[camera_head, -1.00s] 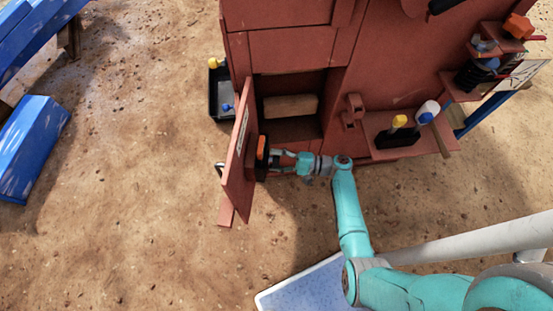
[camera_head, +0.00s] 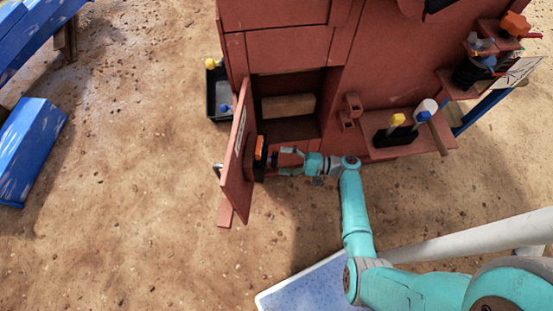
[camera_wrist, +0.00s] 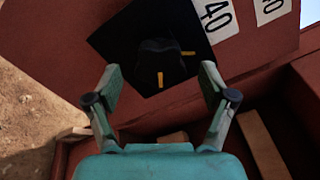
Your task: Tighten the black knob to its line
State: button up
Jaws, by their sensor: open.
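The black knob (camera_wrist: 160,60) sits on a black square plate (camera_wrist: 122,38) in the wrist view. The plate is fixed to a red-brown door panel (camera_wrist: 60,40). A yellow mark on the knob (camera_wrist: 160,79) points down in the picture. A separate yellow line on the plate (camera_wrist: 188,53) lies to the knob's right, so the two marks do not line up. My gripper (camera_wrist: 160,82) is open, its fingers below and to either side of the knob, apart from it. In the head view, my gripper (camera_head: 280,161) faces the open door (camera_head: 237,160), with a gap between.
Labels (camera_wrist: 214,16) with numbers are on the door beside the plate. An orange part (camera_head: 259,148) is on the door. The open compartment (camera_head: 290,128) holds a tan block (camera_head: 288,106). A shelf (camera_head: 440,140) with tools is at right.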

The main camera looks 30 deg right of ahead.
jog(key=v, duration=0.8)
jog(key=shift+s+d, duration=0.15)
jog(key=shift+d, duration=0.15)
jog(key=shift+a+f, duration=0.1)
